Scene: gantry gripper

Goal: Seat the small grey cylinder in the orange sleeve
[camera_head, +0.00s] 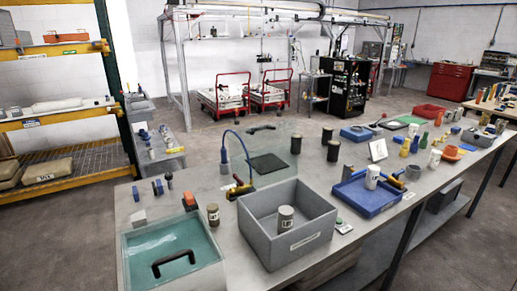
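An orange round piece (452,153), which looks like the sleeve, stands on the right part of the long grey bench. Its opening is too small to make out. More than one grey cylinder shows, and I cannot tell which is the task's. A small plain grey one (413,172) stands beside the blue tray. A grey one with a white label (286,218) stands upright inside the grey bin. Another grey one (500,126) stands near the far right end. My gripper is not in view, and nothing is seen touching these pieces.
The deep grey bin (317,238) and a teal-topped box with a black handle (205,243) fill the near bench. A blue tray (367,205) holds a white cylinder (372,177). Dark cylinders (333,151) stand behind. A blue hose (236,138) arches up left of centre.

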